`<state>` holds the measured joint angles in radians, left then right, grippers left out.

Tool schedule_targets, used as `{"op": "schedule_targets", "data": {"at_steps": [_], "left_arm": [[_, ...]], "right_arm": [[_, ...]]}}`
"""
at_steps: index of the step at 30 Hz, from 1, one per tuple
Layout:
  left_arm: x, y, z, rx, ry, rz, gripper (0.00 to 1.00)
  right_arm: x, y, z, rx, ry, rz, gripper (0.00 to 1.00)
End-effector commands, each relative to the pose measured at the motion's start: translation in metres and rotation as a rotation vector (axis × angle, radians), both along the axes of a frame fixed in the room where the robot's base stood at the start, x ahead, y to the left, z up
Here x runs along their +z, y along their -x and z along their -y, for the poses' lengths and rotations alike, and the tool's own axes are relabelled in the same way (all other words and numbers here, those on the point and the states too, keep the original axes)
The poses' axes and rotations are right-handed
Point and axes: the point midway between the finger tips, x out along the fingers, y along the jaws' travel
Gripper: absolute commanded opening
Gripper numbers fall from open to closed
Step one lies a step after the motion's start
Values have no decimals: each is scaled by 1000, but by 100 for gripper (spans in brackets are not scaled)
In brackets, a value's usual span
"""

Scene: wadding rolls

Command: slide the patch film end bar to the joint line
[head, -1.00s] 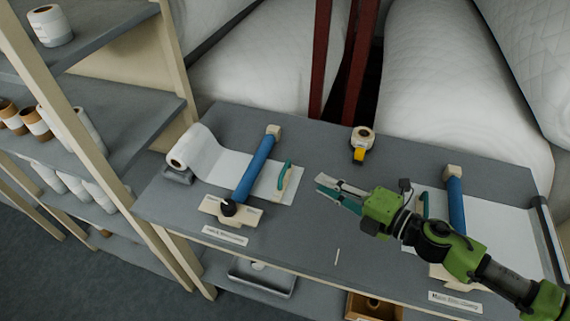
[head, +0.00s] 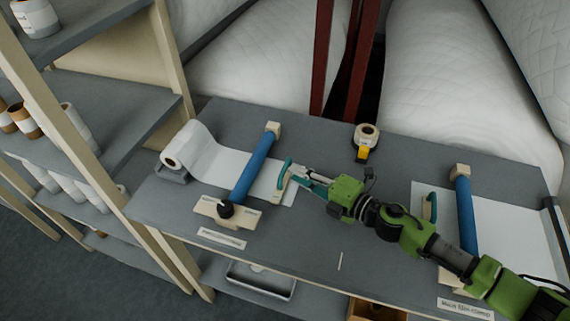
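The patch film (head: 226,160) runs from a white roll (head: 186,146) at the left of the table, under a blue clamp bar (head: 252,169). Its end bar (head: 284,186), with a teal handle, lies at the film's right end. My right gripper (head: 297,175) reaches in from the right with its fingertips at the handle. Its two fingers look apart; whether they touch the handle is unclear. A short pale line (head: 339,262) marks the table near the front edge; it may be the joint line. My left gripper is not in view.
The main film (head: 506,232) lies at the right under another blue bar (head: 465,213), with its own teal handle (head: 430,207). A tape roll with a yellow part (head: 365,141) stands at the back. The grey table (head: 290,245) is clear in the middle front. Shelves stand at left.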

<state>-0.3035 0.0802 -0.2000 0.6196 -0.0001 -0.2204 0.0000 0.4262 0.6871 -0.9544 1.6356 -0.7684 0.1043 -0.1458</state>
Motion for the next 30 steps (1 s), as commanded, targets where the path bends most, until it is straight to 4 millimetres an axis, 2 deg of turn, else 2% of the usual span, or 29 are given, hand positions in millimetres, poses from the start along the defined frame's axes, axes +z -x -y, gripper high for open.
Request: {"op": "schedule_targets", "data": {"at_steps": [4, 10, 21, 23, 30], "left_arm": [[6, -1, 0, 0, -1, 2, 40], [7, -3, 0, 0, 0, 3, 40], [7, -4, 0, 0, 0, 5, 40], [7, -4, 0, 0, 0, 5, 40], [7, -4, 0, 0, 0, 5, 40]], "right_arm": [[-3, -18, -22, 1, -2, 0, 17], [-9, -31, -36, 0, -1, 0, 17], [-10, -34, -40, 0, 0, 0, 17], [-10, -34, -40, 0, 0, 0, 1], [-11, -34, -38, 0, 1, -1, 0]]}}
